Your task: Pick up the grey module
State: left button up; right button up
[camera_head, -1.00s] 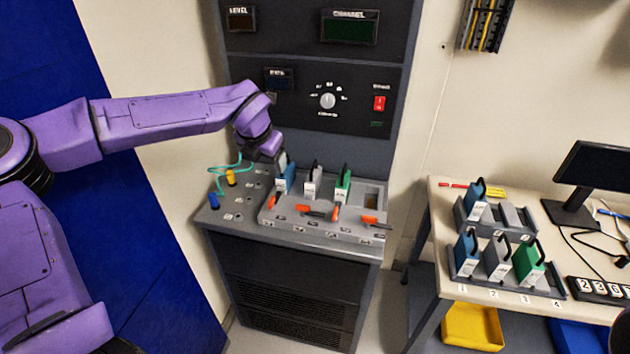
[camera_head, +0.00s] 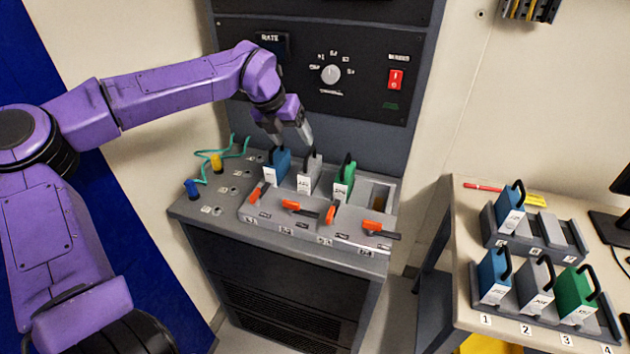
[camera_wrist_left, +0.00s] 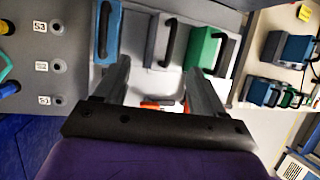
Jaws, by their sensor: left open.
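A grey module (camera_head: 308,176) with a dark top handle and white label stands in the rack (camera_head: 262,210) on the cabinet, between a blue module (camera_head: 278,166) and a green module (camera_head: 345,180). My left gripper (camera_head: 291,138) is open and empty, above the rack near the blue and grey modules. In the left wrist view the open fingers (camera_wrist_left: 158,72) point toward the grey module (camera_wrist_left: 156,50), whose handle shows between them. Another grey module (camera_head: 536,287) stands in the front holder on the right table. My right gripper is not seen.
Orange levers (camera_head: 292,206) line the rack's front, and its rightmost slot (camera_head: 379,195) is empty. Teal cables with yellow (camera_head: 216,163) and blue (camera_head: 191,188) plugs lie left. A control panel (camera_head: 340,75) rises behind. The right table (camera_head: 466,200) carries two module holders.

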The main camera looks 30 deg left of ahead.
pick_arm(q)
jog(key=p+x, duration=0.1)
jog(key=x, duration=0.2)
jog(key=p+x, duration=0.1)
jog(key=x, duration=0.3)
jog(key=w+p+x, duration=0.1)
jog(key=x, duration=0.3)
jog(key=shift+w+d+r, duration=0.15)
jog(key=shift+r, duration=0.15)
jog(key=shift+c, duration=0.3)
jog(key=shift+r, duration=0.1)
jog(key=c, duration=1.2)
jog(key=shift+r, duration=0.1)
jog(key=shift+r, duration=0.25)
grip_shut()
notch_tip(320, 180, up, 16)
jog(key=b, duration=0.3)
notch_tip(320, 180, up, 11)
jog(key=p, duration=0.1)
send_over(313, 160)
jog(key=s, duration=0.1)
jog(key=shift+s+a+r, duration=0.1)
jog(key=shift+a+r, duration=0.05)
jog(key=shift+a, duration=0.05)
